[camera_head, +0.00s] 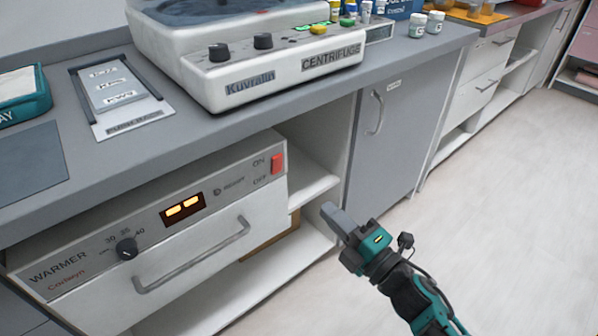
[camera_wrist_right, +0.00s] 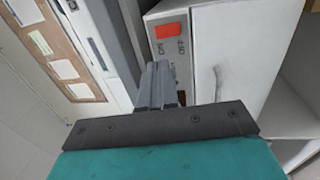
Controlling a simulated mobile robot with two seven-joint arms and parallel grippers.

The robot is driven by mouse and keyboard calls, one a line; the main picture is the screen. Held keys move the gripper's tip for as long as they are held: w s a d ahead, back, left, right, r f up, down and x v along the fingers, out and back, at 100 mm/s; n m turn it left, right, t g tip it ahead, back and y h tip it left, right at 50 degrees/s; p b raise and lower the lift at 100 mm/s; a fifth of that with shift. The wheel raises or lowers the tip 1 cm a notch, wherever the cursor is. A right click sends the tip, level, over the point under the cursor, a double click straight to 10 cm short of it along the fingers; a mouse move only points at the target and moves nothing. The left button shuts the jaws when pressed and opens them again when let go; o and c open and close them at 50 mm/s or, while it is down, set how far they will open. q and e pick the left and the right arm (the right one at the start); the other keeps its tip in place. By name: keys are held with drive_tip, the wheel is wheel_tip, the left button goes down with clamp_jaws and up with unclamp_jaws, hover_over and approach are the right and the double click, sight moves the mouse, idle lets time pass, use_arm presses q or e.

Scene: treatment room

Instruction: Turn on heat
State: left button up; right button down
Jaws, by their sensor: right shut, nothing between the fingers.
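The warmer (camera_head: 150,235) is a white unit under the counter. It has a black dial (camera_head: 126,248), a lit orange display (camera_head: 183,209) and a pull handle (camera_head: 195,257). I cannot tell which way the switch is set. My right gripper (camera_head: 330,212) is shut and empty, to the right of and below the switch, apart from it. In the right wrist view its fingers (camera_wrist_right: 160,72) point toward the switch. My left gripper is out of view.
The counter (camera_head: 200,130) overhangs the warmer. A centrifuge (camera_head: 270,70) stands on it, with a card holder (camera_head: 115,95) and a teal tray (camera_head: 25,100) to the left. Open shelves (camera_head: 312,185) and a closed grey cabinet door (camera_head: 375,140) lie right of the warmer. The floor (camera_head: 500,200) is clear.

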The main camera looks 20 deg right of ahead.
sight(278, 160)
idle(0.4)
drive_tip(key=b+x, duration=0.1)
drive_tip(key=x, duration=1.1)
drive_tip(key=shift+w, duration=0.35)
drive_tip(key=shift+w+a+r, duration=0.1)
drive_tip(key=shift+w+a, duration=0.15)
drive_tip(key=shift+w, duration=0.35)
